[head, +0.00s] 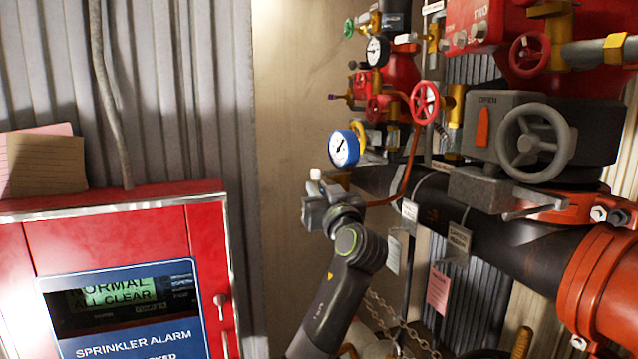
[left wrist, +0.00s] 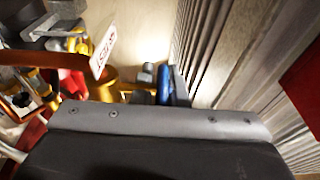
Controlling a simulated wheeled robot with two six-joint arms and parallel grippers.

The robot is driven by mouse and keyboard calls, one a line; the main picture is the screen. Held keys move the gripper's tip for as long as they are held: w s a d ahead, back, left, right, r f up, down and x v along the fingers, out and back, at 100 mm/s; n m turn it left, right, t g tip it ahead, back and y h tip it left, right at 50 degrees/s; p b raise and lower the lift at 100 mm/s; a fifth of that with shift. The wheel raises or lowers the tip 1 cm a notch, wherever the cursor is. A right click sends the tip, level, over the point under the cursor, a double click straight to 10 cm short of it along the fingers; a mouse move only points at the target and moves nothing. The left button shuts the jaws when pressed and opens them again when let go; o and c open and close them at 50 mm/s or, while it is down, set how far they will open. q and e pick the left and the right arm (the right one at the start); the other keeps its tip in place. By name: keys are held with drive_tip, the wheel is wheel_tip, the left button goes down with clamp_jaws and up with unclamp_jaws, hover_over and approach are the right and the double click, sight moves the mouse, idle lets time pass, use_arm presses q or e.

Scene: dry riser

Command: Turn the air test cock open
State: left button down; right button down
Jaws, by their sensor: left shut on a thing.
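My left gripper (head: 324,192) is shut below the blue-rimmed gauge (head: 344,148) in the head view. A white tag with red lettering (left wrist: 104,48) hangs by the brass fitting. A short brass part (head: 336,177) shows just behind my gripper in the head view. My right gripper is not in view.
A red sprinkler alarm panel (head: 120,240) stands at the left. Right of my gripper are a thin copper pipe (head: 408,175), a dark main pipe (head: 505,235), a grey handwheel (head: 535,142) and red handwheels (head: 425,102). Bare wall (head: 285,100) lies above left of the gripper.

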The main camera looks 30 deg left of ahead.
use_arm(q)
drive_tip(key=shift+w+a+f+g+h+p, duration=0.1)
drive_tip(key=shift+f+g+h+p, duration=0.1)
drive_tip(key=shift+g+h+p, duration=1.1)
drive_tip(key=shift+w+a+f+g+h+p, duration=0.1)
drive_tip(key=shift+f+g+h+p, duration=0.35)
drive_tip(key=shift+p, duration=1.55)
drive_tip(key=shift+r, duration=0.2)
drive_tip(key=c, duration=1.7)
unclamp_jaws()
drive_tip(key=shift+d, duration=0.1)
